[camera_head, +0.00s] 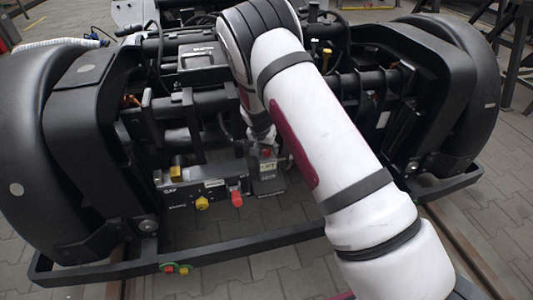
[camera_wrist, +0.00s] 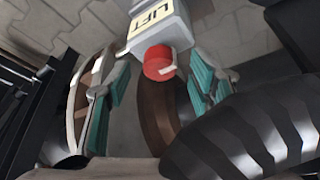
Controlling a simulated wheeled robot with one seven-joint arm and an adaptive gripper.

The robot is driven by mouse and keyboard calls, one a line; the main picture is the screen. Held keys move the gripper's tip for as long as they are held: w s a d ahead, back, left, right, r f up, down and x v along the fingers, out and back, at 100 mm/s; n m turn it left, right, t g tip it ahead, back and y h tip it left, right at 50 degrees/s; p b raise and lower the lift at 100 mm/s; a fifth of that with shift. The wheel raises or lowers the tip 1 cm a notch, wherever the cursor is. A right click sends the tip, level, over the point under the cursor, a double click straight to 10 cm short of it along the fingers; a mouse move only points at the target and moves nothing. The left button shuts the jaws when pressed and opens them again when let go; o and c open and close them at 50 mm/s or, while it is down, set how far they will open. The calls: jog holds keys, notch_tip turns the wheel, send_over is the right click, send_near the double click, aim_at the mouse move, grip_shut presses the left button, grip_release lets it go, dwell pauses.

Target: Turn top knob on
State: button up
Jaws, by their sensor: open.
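A grey box labelled LIFT (camera_wrist: 157,22) carries a red knob (camera_wrist: 158,62) with a pale pointer mark in the wrist view. My gripper (camera_wrist: 158,72) is open, with one teal-padded finger on each side of the knob and visible gaps. In the head view the LIFT box (camera_head: 268,182) sits right of a control panel, its red knob (camera_head: 266,153) just below my gripper. The panel has an upper yellow knob (camera_head: 176,172), a lower yellow knob (camera_head: 202,203) and a red knob (camera_head: 237,198). My arm hides what lies right of the box.
A black frame bar (camera_head: 225,248) runs in front of the panel and bears small red and green buttons (camera_head: 176,269). Large black wheel covers (camera_head: 25,150) stand at both sides. Pipes and cables crowd the space behind. Paved floor (camera_head: 285,270) is clear in front.

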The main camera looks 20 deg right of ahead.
jog(key=shift+w+d+f, duration=0.15)
jog(key=shift+w+f, duration=0.1)
jog(key=shift+f, duration=0.35)
grip_shut()
